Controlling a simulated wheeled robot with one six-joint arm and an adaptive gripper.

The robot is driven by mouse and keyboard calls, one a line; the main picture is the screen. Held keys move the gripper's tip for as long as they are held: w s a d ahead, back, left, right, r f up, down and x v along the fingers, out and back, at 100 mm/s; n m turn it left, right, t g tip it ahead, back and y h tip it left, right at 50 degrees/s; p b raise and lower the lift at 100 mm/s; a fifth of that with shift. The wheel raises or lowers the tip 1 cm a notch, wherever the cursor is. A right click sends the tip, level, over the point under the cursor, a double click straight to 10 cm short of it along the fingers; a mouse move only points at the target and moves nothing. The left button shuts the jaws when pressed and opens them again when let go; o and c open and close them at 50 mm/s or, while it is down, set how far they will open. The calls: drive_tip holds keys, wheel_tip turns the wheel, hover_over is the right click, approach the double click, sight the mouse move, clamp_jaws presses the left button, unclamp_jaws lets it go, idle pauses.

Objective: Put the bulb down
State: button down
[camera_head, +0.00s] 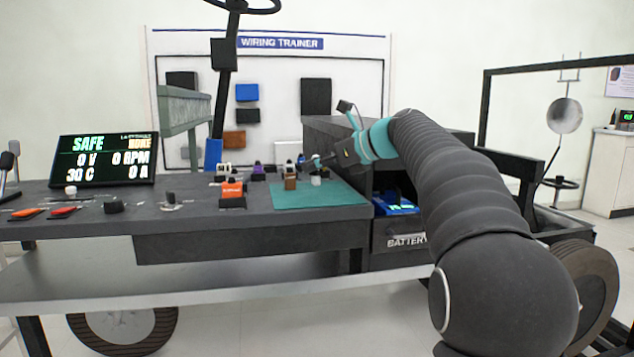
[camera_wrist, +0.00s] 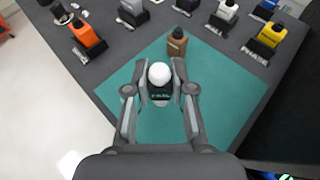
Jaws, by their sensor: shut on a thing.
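The bulb (camera_wrist: 160,74) has a round white top and a dark lettered base. It sits between the two fingers of my gripper (camera_wrist: 161,88), which is shut on it. In the head view a small whitish thing (camera_head: 316,181), which looks like the bulb, shows below my gripper (camera_head: 321,162). The bulb is over the green mat (camera_head: 335,195); whether it touches the mat, I cannot tell. The mat also fills the middle of the wrist view (camera_wrist: 225,100).
A brown block-like part (camera_wrist: 177,43) stands on the mat just beyond the bulb. An orange part (camera_head: 232,193) is left of the mat. Yellow (camera_wrist: 268,36) and white (camera_wrist: 226,12) parts stand along its far side. The mat's near right is clear.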

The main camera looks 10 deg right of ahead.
sight(320, 176)
drive_tip(key=shift+f+b, duration=0.4)
drive_tip(key=shift+f, duration=0.95)
drive_tip(key=shift+f, duration=0.2)
drive_tip(key=c, duration=1)
unclamp_jaws()
drive_tip(key=shift+r, duration=0.1)
drive_tip(key=shift+s+d+r, duration=0.1)
drive_tip(key=shift+r, duration=0.05)
drive_tip(key=p+v, duration=0.2)
drive_tip(key=v, duration=0.9)
drive_tip(key=shift+s+d+r, duration=0.2)
drive_tip(key=shift+s+d, duration=0.05)
